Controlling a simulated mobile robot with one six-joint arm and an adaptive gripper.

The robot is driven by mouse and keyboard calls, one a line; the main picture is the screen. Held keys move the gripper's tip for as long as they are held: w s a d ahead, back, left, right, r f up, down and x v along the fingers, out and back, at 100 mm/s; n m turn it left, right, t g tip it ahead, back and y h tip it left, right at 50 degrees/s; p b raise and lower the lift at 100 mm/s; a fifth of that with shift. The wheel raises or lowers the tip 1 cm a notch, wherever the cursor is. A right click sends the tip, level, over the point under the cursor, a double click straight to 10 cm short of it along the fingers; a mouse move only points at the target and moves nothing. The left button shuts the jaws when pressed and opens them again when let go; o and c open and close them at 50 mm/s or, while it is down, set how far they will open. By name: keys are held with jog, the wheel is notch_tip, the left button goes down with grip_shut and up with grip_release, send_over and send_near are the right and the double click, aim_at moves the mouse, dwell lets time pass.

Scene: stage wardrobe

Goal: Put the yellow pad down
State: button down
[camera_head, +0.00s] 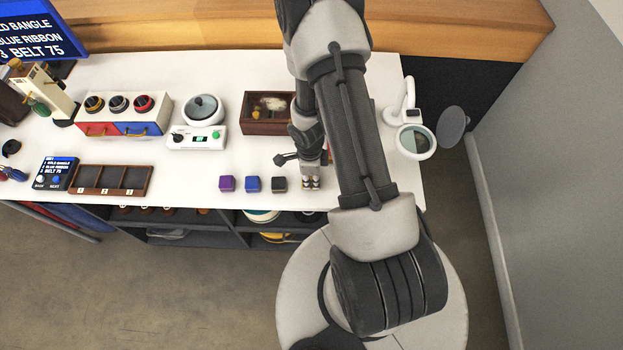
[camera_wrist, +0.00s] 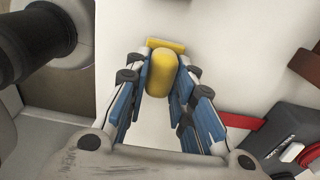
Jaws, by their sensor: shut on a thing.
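The yellow pad shows in the wrist view as a rounded yellow block (camera_wrist: 160,74) with a flatter yellow part (camera_wrist: 166,44) at its far end. My gripper (camera_wrist: 160,80) is shut on it, with the blue-lined fingers on both sides. In the head view my gripper (camera_head: 311,183) points down at the front edge of the white table (camera_head: 190,187), right of the black cube. The pad is mostly hidden there by the fingers. I cannot tell whether it touches the tabletop.
A purple cube (camera_head: 226,184), a blue cube (camera_head: 252,184) and a black cube (camera_head: 279,184) stand in a row left of my gripper. A brown compartment tray (camera_head: 112,193) lies further left. A brown box (camera_head: 266,127) is behind, and a round magnifier lamp (camera_head: 416,142) stands at the right.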

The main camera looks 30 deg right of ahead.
jog(key=shift+f, duration=0.15)
jog(key=c, duration=1.4)
grip_release()
jog(key=shift+o, duration=0.2)
jog(key=shift+r, duration=0.2)
